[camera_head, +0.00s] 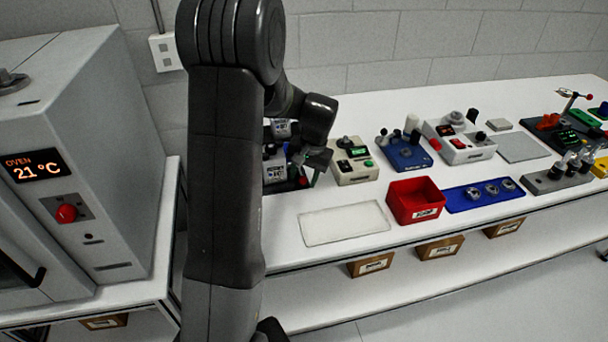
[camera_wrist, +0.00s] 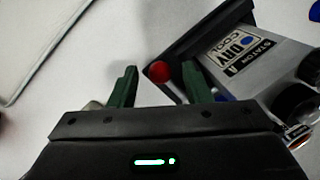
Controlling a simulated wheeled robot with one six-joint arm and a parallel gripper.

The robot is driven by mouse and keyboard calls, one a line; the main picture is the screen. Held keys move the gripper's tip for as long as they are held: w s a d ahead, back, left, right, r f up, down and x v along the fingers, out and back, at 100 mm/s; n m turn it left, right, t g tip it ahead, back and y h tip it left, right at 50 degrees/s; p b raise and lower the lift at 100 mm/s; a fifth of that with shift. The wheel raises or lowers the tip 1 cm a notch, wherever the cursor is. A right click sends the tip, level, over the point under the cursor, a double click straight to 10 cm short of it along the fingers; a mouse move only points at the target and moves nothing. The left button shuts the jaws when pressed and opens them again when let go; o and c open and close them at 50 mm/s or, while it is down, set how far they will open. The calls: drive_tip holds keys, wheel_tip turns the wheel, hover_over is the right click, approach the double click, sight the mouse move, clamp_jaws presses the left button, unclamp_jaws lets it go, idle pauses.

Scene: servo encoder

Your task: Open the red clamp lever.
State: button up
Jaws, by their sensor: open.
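The red ball knob (camera_wrist: 159,72) of the lever shows in the wrist view, at the end of a dark arm beside a grey unit (camera_wrist: 238,68) labelled "STATOR" and "DRY COOL". My gripper (camera_wrist: 158,78) is open, with one green finger on each side of the red knob. I cannot tell whether either finger touches it. In the head view a small red spot (camera_head: 303,181) shows below my gripper (camera_head: 314,172), beside the grey unit (camera_head: 275,168). My arm hides part of that unit.
A cream box with a green display (camera_head: 353,160) stands just right of my gripper. A white mat (camera_head: 344,223), a red bin (camera_head: 415,200) and a blue tray (camera_head: 484,195) lie along the bench front. An oven (camera_head: 80,170) stands left.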

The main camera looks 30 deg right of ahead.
drive_tip(key=shift+f, duration=0.1)
clamp_jaws()
drive_tip(key=shift+d, duration=0.15)
drive_tip(key=shift+s+d+n, duration=0.1)
drive_tip(key=shift+d+n, duration=0.45)
drive_tip(key=shift+n, duration=0.55)
drive_tip(key=d+n+g, duration=0.1)
drive_tip(key=d+n, duration=0.1)
drive_tip(key=n, duration=0.1)
drive_tip(key=shift+d+n+y, duration=0.15)
drive_tip(key=shift+n+y, duration=0.15)
drive_tip(key=d+n, duration=0.1)
drive_tip(key=w+n, duration=0.1)
drive_tip(key=n, duration=0.1)
drive_tip(key=shift+d+g, duration=0.3)
drive_tip(key=shift+d, duration=0.1)
drive_tip(key=shift+w+d+n, duration=0.35)
drive_tip(key=shift+d+n, duration=0.2)
drive_tip(key=shift+n, duration=0.55)
